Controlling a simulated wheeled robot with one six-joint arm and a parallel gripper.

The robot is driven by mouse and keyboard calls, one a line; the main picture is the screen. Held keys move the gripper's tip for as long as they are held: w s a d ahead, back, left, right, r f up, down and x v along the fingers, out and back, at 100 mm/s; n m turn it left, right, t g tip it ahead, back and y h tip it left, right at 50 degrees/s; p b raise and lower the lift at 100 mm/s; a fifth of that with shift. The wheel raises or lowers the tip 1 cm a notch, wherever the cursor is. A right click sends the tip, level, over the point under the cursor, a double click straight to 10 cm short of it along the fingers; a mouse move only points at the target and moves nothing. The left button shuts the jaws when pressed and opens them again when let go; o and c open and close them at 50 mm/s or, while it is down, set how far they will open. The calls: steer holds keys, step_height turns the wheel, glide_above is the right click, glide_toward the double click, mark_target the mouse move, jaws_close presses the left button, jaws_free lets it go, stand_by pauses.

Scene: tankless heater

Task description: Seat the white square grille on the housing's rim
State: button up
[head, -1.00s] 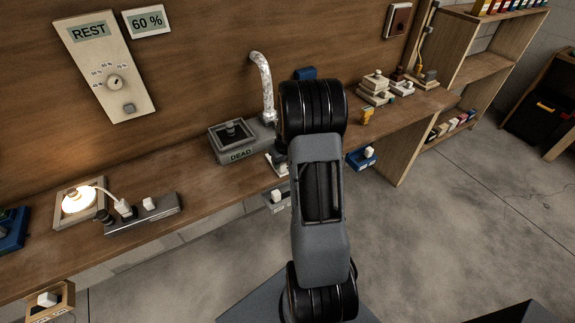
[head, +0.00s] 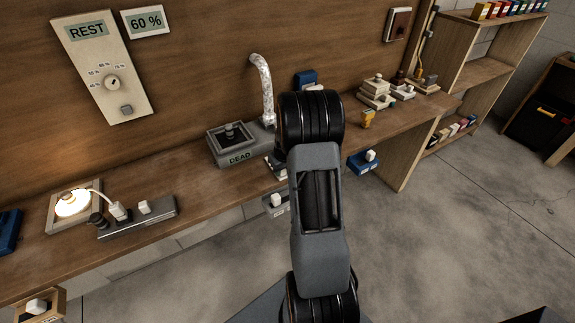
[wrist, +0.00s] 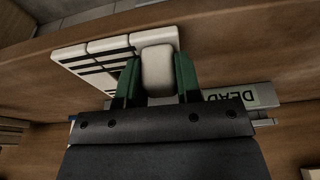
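The white square grille (wrist: 95,62) with dark slots is at the upper left of the wrist view. Its pale block-like handle (wrist: 158,70) lies between the green fingers of my gripper (wrist: 159,80), which appear closed on it. The grey housing labelled DEAD (head: 238,158) stands on the bench, with a dark recess and a knob-like part on top. In the head view my arm hides my gripper and most of the grille. I cannot tell whether grille and rim touch.
A silver duct (head: 264,90) rises behind the housing. A lit lamp (head: 73,203) and a grey strip with plugs (head: 137,217) are on the bench at left. Open floor (head: 430,240) lies in front.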

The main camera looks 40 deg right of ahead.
steer(key=c, duration=0.5)
steer(key=shift+r, duration=0.25)
steer(key=shift+r+p, duration=0.55)
steer(key=shift+r, duration=0.2)
steer(key=shift+r, duration=0.25)
steer(key=shift+r+p, duration=1.45)
steer(key=shift+r, duration=0.85)
